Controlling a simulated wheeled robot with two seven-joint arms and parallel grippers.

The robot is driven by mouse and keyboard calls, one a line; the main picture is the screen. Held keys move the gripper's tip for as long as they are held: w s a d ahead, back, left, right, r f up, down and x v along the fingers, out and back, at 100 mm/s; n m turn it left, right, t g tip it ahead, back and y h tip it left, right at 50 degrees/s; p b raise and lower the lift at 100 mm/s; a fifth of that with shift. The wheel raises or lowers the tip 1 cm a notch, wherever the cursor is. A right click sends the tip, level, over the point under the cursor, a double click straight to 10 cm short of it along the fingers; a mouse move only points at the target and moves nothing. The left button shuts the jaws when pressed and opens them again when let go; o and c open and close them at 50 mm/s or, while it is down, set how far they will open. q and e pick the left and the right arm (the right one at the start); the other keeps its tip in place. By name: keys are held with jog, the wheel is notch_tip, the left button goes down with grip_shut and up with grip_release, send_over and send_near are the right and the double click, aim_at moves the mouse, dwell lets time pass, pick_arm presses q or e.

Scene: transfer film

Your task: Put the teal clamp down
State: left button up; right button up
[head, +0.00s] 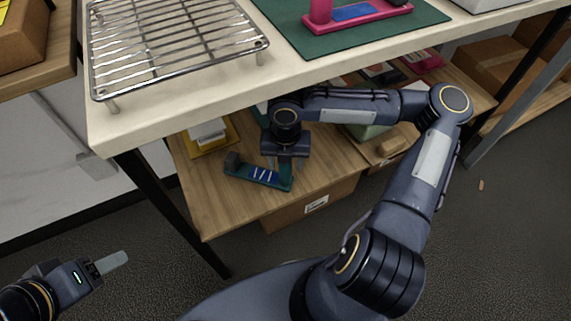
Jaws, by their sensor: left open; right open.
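The teal clamp (262,176) lies on the wooden lower shelf (210,210) under the table, near its left front part. My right gripper (284,163) is directly above the clamp's right end, pointing down with its jaws open. The fingertips partly overlap the clamp in this view, so I cannot tell whether they touch it. My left gripper (108,263) is open and empty, low at the left over the floor, away from the table.
A wire rack (175,42) and a green mat (400,32) with a pink clamp (352,12) are on the tabletop (170,117) above. A yellow tray (205,151) sits behind the teal clamp. Shelf space is bare in front.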

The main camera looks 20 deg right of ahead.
notch_tip(320, 180, up, 4)
jog(key=shift+r+p, duration=0.15)
jog(key=shift+p, duration=1.1)
jog(key=shift+s, duration=0.15)
